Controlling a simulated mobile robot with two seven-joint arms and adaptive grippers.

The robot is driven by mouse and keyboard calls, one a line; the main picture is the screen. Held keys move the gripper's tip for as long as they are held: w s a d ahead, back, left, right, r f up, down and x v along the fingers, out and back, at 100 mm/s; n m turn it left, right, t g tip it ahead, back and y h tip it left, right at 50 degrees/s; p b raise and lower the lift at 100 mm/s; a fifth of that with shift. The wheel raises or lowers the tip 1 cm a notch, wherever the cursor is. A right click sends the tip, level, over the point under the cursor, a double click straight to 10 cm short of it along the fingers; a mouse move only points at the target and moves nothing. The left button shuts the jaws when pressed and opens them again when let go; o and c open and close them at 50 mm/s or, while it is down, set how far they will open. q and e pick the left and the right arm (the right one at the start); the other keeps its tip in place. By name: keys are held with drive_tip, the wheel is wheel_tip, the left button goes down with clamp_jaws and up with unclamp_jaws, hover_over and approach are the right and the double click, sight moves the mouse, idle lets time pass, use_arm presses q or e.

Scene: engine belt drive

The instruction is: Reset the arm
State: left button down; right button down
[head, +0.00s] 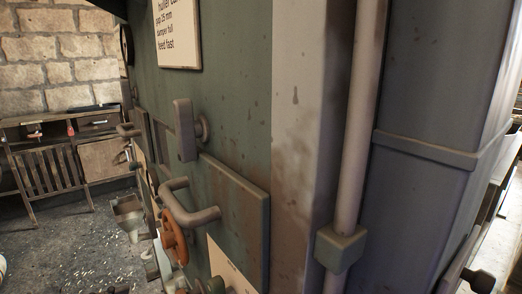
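Neither of my grippers nor my arms can be made out in the head view. A large green machine cabinet (235,110) fills the middle of the view, close by. On it sit a grey upright lever or latch (183,130), a thick bent grey handle (190,213) on a raised green panel (245,205), and an orange handwheel (174,238) below.
A grey vertical pipe (357,120) with a box fitting (340,247) runs down beside a large blue-grey duct (430,90) at right. A wooden bench (60,140) stands by the stone wall (60,60) at far left. Littered floor (75,250) lies open before it.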

use_arm(q)
drive_tip(key=s+a+f+n+y, duration=0.15)
drive_tip(key=s+f, duration=0.25)
drive_tip(key=f, duration=0.4)
drive_tip(key=s+a+f+n+y, duration=0.1)
drive_tip(key=s+f+n+y, duration=0.15)
drive_tip(key=f, duration=0.55)
drive_tip(key=s+a+f+n+y, duration=0.1)
drive_tip(key=s+f+y, duration=0.25)
drive_tip(key=f, duration=0.45)
drive_tip(key=s+d+f+n+g+y, duration=0.2)
drive_tip(key=s+d+f+n, duration=0.4)
drive_tip(key=s+d+f, duration=0.4)
drive_tip(key=s+d, duration=0.2)
drive_tip(key=d, duration=0.1)
drive_tip(key=shift+s+d+f+g, duration=0.15)
drive_tip(key=shift+s+f+g, duration=0.15)
drive_tip(key=shift+f, duration=0.1)
use_arm(e)
drive_tip(key=s+f, duration=0.1)
drive_tip(key=s+a+f+g, duration=0.1)
drive_tip(key=s, duration=0.1)
drive_tip(key=shift+s, duration=0.1)
drive_tip(key=shift+a, duration=0.15)
drive_tip(key=shift+w+r, duration=0.2)
drive_tip(key=shift+w, duration=0.35)
